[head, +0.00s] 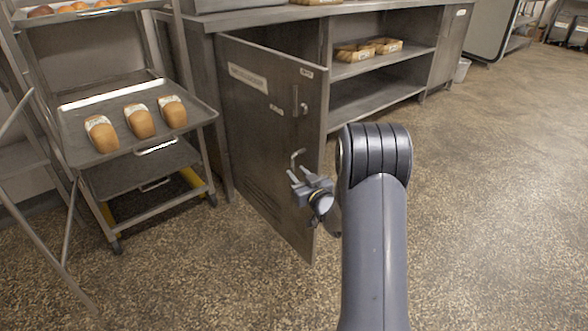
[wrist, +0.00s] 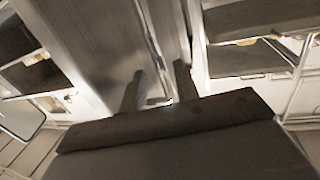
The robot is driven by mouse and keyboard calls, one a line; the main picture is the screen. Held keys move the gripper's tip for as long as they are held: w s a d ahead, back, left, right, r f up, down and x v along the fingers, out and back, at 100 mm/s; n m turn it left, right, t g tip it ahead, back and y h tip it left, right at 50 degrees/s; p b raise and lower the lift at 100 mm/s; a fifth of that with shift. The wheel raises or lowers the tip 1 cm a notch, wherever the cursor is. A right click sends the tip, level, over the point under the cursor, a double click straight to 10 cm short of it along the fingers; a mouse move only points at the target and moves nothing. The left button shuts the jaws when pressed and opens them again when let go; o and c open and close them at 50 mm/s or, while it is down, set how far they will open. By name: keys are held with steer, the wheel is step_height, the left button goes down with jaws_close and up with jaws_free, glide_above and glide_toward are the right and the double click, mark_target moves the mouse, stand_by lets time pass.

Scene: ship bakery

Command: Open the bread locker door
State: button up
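The bread locker door (head: 262,130) is a grey metal panel with a label strip. It stands swung out from the counter, with open shelf space visible behind it. A thin metal handle (head: 297,155) sits on its outer face near the free edge. My gripper (head: 301,174) is close to the door at the handle's lower end. In the wrist view the two dark fingers (wrist: 157,85) are spread apart, with the handle bar (wrist: 150,40) running between them. I cannot tell whether either finger touches the bar.
A wheeled rack (head: 140,165) with loaves on its tray stands left of the door. The counter shelves (head: 375,65) hold baskets of bread. The speckled floor (head: 490,190) at the right is clear.

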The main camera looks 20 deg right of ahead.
mark_target(294, 169)
steer(key=s+d+p, duration=0.1)
steer(key=s, duration=0.6)
steer(key=shift+s, duration=0.3)
steer(key=shift+w+d, duration=0.1)
steer(key=shift+w, duration=0.05)
steer(key=w, duration=0.3)
steer(key=w+a+b, duration=0.1)
steer(key=w, duration=0.2)
steer(key=w+b, duration=0.1)
steer(key=w, duration=0.2)
steer(key=shift+w+a+f, duration=0.1)
steer(key=shift+w+a, duration=0.25)
steer(key=shift+w, duration=0.35)
steer(key=shift+d, duration=0.1)
